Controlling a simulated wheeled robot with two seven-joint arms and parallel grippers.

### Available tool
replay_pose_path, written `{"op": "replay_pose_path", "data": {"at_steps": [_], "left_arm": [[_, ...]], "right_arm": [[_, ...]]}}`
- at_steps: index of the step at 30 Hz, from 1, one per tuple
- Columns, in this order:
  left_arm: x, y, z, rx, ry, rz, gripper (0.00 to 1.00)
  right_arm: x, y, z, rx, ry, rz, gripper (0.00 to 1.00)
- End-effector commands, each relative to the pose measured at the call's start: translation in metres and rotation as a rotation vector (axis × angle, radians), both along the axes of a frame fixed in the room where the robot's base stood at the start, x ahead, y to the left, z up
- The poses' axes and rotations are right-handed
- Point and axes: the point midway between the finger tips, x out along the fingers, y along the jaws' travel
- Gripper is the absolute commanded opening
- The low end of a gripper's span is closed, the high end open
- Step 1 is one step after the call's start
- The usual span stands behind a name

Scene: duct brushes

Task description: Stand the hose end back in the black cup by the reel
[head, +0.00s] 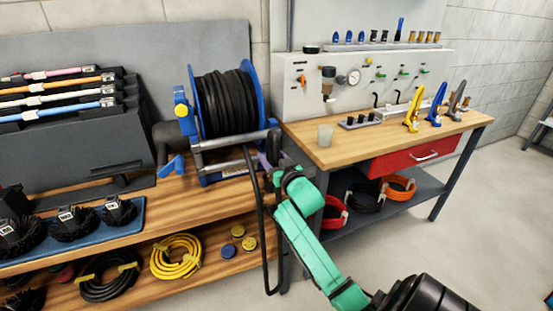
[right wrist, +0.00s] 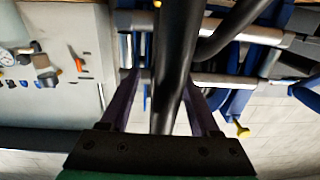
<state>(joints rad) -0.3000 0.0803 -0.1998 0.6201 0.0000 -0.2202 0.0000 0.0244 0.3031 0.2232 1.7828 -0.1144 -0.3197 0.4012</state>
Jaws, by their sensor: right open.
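The black hose (head: 262,230) hangs from the blue-framed reel (head: 228,100) in a long loop down past the bench's right end. My right gripper (head: 265,162) is at the upper part of this loop, just below the reel's front right corner. In the right wrist view its two dark purple fingers (right wrist: 162,90) are apart. A thick black length of hose (right wrist: 172,60) runs between them, and a second length curves off to the right. I cannot pick out the black cup or the hose end for certain; my gripper and arm cover part of that area. My left gripper is not in view.
Brushes (head: 118,210) lie on a blue mat at left. Coiled hoses (head: 176,257) lie on the lower shelf.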

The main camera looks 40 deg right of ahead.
Motion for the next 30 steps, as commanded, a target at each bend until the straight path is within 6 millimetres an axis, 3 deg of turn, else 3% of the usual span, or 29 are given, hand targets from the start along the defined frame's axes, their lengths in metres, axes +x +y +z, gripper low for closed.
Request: {"op": "replay_pose_path", "data": {"at_steps": [5,12,16,21,28,30], "left_arm": [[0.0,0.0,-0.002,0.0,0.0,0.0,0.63],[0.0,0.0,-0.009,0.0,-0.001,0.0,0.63],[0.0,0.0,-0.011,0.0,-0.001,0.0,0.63],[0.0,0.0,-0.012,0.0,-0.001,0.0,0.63],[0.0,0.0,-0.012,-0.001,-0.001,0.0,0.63],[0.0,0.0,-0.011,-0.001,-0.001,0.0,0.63]], "right_arm": [[-0.03,0.009,-0.002,0.0,0.002,0.0,0.63],[-0.099,0.028,-0.003,0.002,0.003,-0.001,0.63],[-0.125,0.036,-0.002,0.0,0.001,-0.001,0.63],[-0.137,0.039,0.001,-0.001,-0.001,-0.001,0.63],[-0.137,0.039,0.0,-0.001,-0.001,-0.001,0.63],[-0.135,0.038,-0.009,0.005,0.017,0.0,0.63]]}}
